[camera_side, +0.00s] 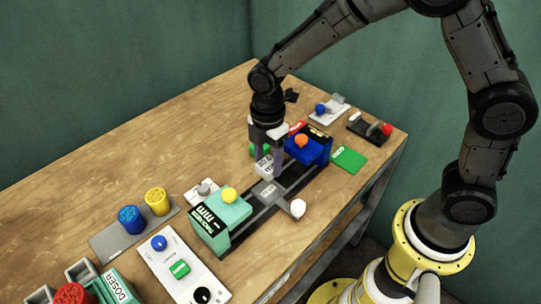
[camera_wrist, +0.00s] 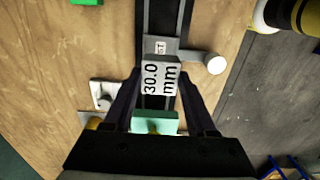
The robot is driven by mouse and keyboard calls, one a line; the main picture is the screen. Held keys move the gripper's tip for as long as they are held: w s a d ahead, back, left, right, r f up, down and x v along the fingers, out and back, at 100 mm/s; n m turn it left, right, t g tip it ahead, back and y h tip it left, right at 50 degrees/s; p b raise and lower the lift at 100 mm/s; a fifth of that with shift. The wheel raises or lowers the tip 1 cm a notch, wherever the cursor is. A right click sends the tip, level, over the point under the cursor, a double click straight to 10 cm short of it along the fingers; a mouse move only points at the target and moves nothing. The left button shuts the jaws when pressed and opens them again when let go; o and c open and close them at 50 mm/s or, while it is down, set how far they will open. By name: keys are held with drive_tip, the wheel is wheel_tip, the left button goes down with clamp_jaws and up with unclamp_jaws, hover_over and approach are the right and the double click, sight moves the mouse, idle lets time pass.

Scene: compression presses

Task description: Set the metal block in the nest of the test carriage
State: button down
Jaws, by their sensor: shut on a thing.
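The metal block (camera_wrist: 160,78) is pale, with "30.0 mm" on its face. My gripper (camera_side: 270,166) is shut on it, with one finger on each side in the wrist view. The block (camera_side: 263,167) also shows in the side view, partly behind a finger. The grey test carriage (camera_side: 267,190) sits on the dark rail between two presses, with a white round knob (camera_side: 297,208) on its side. In the wrist view the block overlaps the near part of the carriage (camera_wrist: 160,46). The nest is not clearly visible, and I cannot tell the height gap.
A teal press (camera_side: 222,220) stands at the rail's left end and a blue press (camera_side: 309,150) with an orange knob at its right end. Button panels, blue and yellow cylinders (camera_side: 157,201) and a green doser (camera_side: 117,288) lie around. Bare wood (camera_side: 165,130) lies behind.

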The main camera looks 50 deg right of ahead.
drive_tip(key=shift+f, duration=2.95)
drive_tip(key=shift+f, duration=0.7)
drive_tip(key=shift+c, duration=0.6)
unclamp_jaws()
